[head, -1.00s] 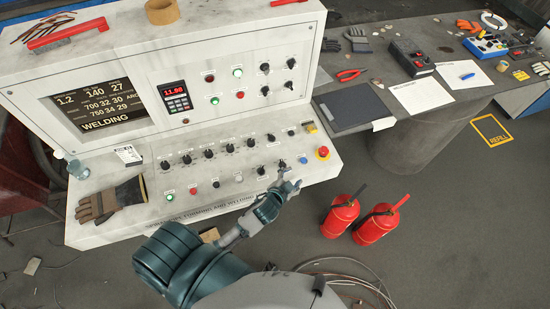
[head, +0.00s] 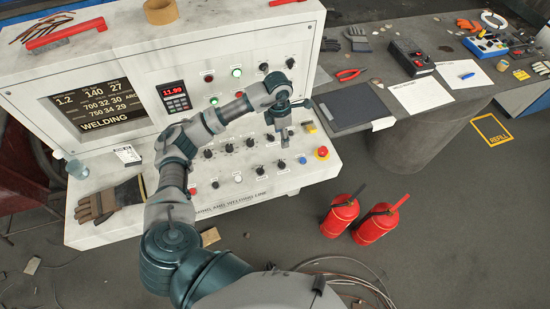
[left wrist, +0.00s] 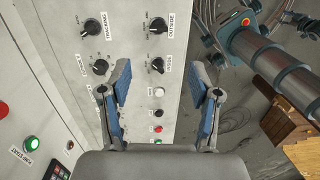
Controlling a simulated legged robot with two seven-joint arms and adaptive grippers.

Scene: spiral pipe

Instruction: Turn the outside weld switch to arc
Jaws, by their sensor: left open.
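The outside switch (left wrist: 158,25), a black rotary knob, shows near the top of the left wrist view, next to a label reading OUTSIDE. It points up and to the right there; its position marks are too small to read. My left gripper (head: 285,138) is over the right part of the sloped control panel (head: 310,178) in the head view. In the left wrist view the gripper (left wrist: 163,82) has its two blue-padded fingers apart with nothing between them. The outside switch lies beyond the fingertips, not touched. My right gripper is not in view.
Another black knob (left wrist: 157,65), labelled INSIDE, sits below the outside switch, and more knobs and buttons are close by. A red emergency button (head: 322,153) is at the panel's right end. Gloves (head: 107,201) lie at its left. Fire extinguishers (head: 341,215) stand on the floor.

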